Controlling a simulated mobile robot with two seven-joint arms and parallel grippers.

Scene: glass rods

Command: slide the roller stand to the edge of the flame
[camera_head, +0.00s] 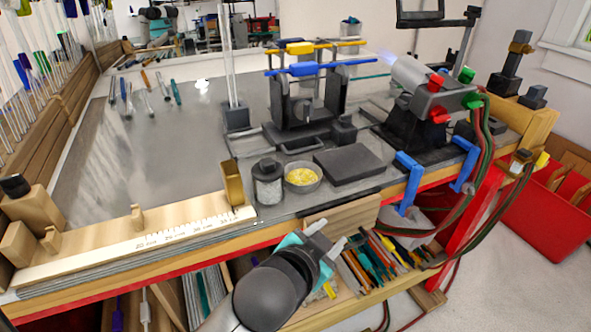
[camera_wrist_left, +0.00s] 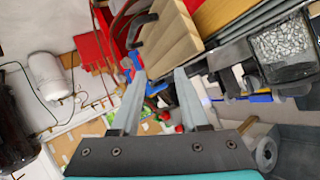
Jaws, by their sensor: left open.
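The roller stand (camera_head: 303,112) is a dark stand at the back middle of the grey bench top, with blue and yellow rods across its top. A faint blue flame (camera_head: 384,59) comes from the mouth of the grey burner (camera_head: 410,74), just right of the rod ends; the stand's body is apart from it. My left gripper (camera_head: 327,236) is open and empty at the bench's front edge, well in front of the stand and apart from it. Its two spread fingers also show in the left wrist view (camera_wrist_left: 159,78). My right gripper is not in view.
A dark jar (camera_head: 268,183), a dish of yellow bits (camera_head: 303,178) and a dark flat block (camera_head: 349,164) stand between my gripper and the stand. A clear upright rod in a dark holder (camera_head: 236,118) stands left of it. Hoses (camera_head: 487,130) hang at the right.

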